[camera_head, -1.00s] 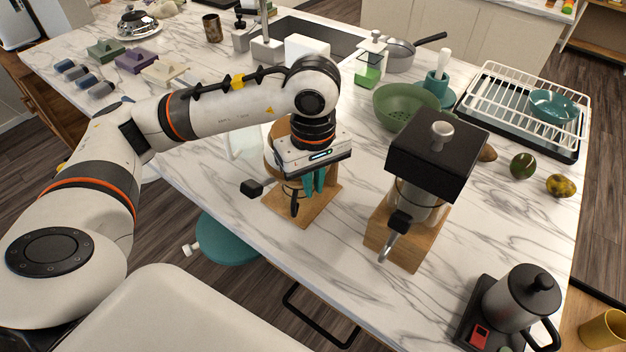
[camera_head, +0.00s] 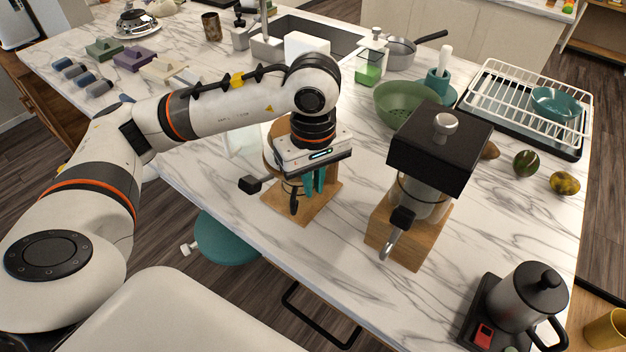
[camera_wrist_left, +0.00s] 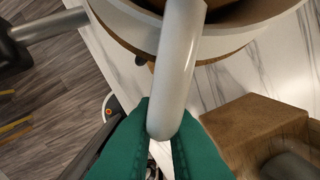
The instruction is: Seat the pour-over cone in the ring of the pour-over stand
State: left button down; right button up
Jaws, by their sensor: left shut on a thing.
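The pour-over cone's thick pale handle (camera_wrist_left: 179,70) fills the upper middle of the left wrist view, with a round pale rim and dark brown inside behind it. My left gripper (camera_head: 314,182) has teal fingers, shut around the lower end of this handle; it also shows in the left wrist view (camera_wrist_left: 160,145). In the head view the gripper hides most of the cone. The pour-over stand's wooden base (camera_head: 323,200) lies below the gripper on the counter. I cannot clearly see the ring or whether the cone touches it. My right gripper is not in view.
A black block on a grey rod (camera_head: 249,184) sticks out left of the gripper. A black-topped coffee machine (camera_head: 440,150) on a wooden base stands close to the right. A green colander (camera_head: 403,105) stands behind it. A kettle (camera_head: 525,295) is at front right.

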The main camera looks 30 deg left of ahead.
pick_arm(q)
jog(key=shift+f, duration=0.1)
jog(key=c, duration=1.4)
grip_release()
notch_tip(320, 180, up, 12)
jog(key=shift+b, duration=0.4)
